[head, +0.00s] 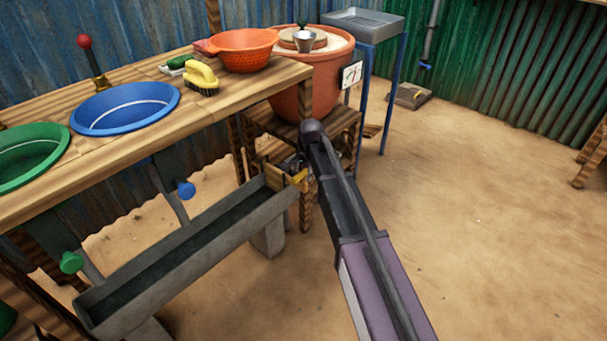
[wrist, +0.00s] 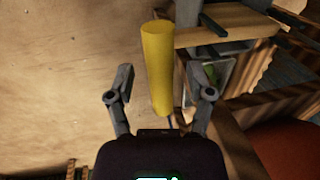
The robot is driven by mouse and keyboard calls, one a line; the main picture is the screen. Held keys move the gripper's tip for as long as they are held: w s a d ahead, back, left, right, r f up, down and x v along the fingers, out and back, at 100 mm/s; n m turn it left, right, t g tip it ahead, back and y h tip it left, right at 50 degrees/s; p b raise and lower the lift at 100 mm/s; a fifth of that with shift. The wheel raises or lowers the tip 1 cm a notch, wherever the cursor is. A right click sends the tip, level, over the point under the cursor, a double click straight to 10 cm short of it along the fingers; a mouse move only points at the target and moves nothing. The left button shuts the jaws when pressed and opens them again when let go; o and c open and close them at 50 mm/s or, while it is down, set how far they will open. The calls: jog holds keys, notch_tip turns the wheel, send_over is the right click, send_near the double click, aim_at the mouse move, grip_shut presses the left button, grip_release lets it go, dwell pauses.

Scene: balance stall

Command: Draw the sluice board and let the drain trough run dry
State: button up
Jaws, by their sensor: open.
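The grey drain trough (head: 190,262) slopes under the bench in the head view, its inside dark; I cannot tell how much water is in it. The wooden sluice board (head: 277,178) stands at its right end, with a yellow handle (head: 298,177) sticking out. In the wrist view the yellow handle (wrist: 158,62) lies between the two fingers of my gripper (wrist: 160,82), apart from both. My gripper is open. In the head view my gripper (head: 303,167) is at the handle, partly hidden by my arm. Part of the board (wrist: 225,22) shows in the wrist view.
The wooden bench (head: 225,95) above holds a blue basin (head: 125,108), a green basin (head: 30,155), an orange colander (head: 242,48) and a yellow brush (head: 201,77). A terracotta pot (head: 318,85) stands right of it.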

grip_shut()
jog(key=shift+r, duration=0.1)
notch_tip(320, 180, up, 8)
jog(key=p, duration=0.7)
jog(key=shift+f+p, duration=0.25)
jog(key=shift+p, duration=0.1)
grip_release()
jog(key=shift+r, duration=0.1)
